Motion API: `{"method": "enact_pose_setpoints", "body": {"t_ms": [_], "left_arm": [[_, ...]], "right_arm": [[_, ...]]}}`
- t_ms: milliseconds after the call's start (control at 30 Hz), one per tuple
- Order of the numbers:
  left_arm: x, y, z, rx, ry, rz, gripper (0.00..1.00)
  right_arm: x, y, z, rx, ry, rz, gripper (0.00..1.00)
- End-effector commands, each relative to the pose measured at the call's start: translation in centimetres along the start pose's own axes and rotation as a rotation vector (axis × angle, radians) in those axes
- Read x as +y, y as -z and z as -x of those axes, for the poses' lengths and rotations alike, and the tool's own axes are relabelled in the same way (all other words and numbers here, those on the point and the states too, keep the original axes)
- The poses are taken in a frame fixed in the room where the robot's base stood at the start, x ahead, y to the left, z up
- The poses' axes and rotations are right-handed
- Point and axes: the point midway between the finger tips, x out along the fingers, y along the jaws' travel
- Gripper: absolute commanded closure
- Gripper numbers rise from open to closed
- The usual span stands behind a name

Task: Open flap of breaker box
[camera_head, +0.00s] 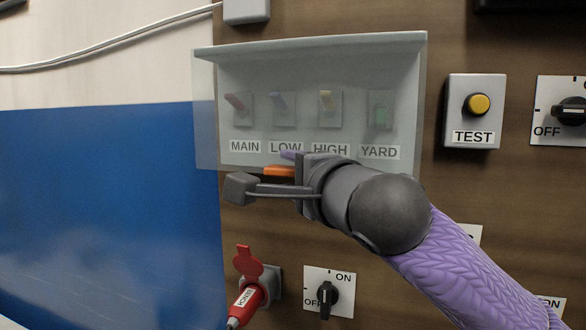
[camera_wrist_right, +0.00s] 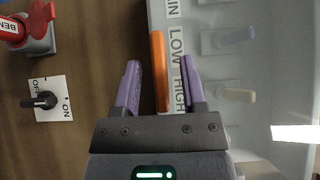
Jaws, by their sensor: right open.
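The breaker box (camera_head: 322,70) is on the wooden panel, with a see-through flap (camera_head: 205,120) down over its front. Through the flap I see the MAIN, LOW, HIGH and YARD switches. An orange handle (camera_head: 279,171) sits at the flap's lower edge; it also shows in the right wrist view (camera_wrist_right: 159,70). My right gripper (camera_head: 266,174) is open at the lower edge of the box. In the right wrist view its purple fingers (camera_wrist_right: 160,64) are on either side of the orange handle, with gaps. My left gripper is out of view.
A TEST button box (camera_head: 460,112) and an OFF dial (camera_head: 569,111) are to the right. Below are a red BENCH plug (camera_head: 245,300) in its socket and an ON/OFF knob (camera_head: 325,296). A blue board (camera_head: 100,200) is at the left.

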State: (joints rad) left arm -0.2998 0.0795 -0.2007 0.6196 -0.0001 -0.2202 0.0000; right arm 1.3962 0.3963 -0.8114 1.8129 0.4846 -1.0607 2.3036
Motion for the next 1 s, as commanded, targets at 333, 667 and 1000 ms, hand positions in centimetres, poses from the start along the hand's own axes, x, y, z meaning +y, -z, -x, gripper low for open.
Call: {"method": "enact_pose_setpoints", "body": {"t_ms": [333,667,1000], "left_arm": [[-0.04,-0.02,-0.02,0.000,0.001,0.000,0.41],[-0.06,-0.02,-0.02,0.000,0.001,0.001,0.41],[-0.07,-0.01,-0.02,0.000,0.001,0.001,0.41]], "right_arm": [[0.01,0.02,0.03,0.001,0.000,0.000,1.00],[0.04,0.03,0.03,0.001,-0.001,0.000,1.00],[0.07,0.04,0.03,0.001,-0.002,0.000,1.00]]}}
